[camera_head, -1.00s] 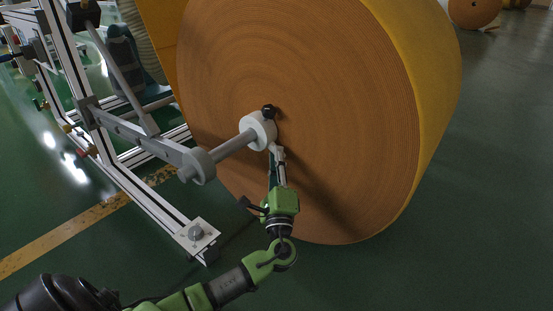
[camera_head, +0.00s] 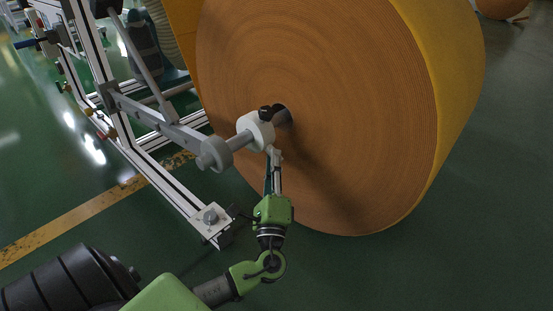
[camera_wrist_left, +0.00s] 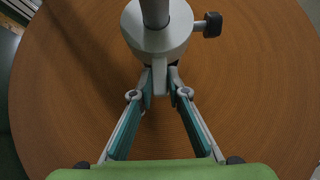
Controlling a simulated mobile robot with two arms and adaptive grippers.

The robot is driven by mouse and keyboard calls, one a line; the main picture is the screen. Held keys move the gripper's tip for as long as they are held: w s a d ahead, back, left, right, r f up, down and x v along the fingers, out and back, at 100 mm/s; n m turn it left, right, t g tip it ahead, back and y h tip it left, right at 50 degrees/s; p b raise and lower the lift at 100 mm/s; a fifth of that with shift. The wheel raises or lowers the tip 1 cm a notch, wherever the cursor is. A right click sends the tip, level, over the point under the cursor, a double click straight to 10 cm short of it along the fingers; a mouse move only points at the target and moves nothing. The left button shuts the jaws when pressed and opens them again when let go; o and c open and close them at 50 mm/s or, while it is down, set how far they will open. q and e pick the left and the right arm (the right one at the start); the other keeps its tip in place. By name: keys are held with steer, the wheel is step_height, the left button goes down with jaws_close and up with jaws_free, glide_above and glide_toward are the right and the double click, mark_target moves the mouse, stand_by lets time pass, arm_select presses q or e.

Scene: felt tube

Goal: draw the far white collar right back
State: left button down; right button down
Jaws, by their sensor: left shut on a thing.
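The far white collar (camera_head: 251,126), with a black knob (camera_head: 266,113), sits around the grey shaft (camera_head: 237,141), clear of the roll's flat face. A dark core opening (camera_head: 284,117) shows in the gap behind it. My left gripper (camera_head: 272,152) reaches up from below and is shut on the collar's lower edge. My right gripper is out of view.
The large orange felt roll (camera_head: 330,170) fills the middle. A metal frame (camera_head: 150,165) with a beam carrying the shaft stands at left, its foot (camera_head: 210,216) close to my left wrist. Green floor (camera_head: 470,230) is clear at right.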

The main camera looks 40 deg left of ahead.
arm_select(q)
steer(key=shift+f, duration=0.1)
steer(key=c, duration=2)
jaws_free()
steer(key=shift+o, duration=0.2)
steer(key=v, duration=0.7)
steer(key=shift+s+d, duration=0.15)
steer(key=shift+d, duration=0.05)
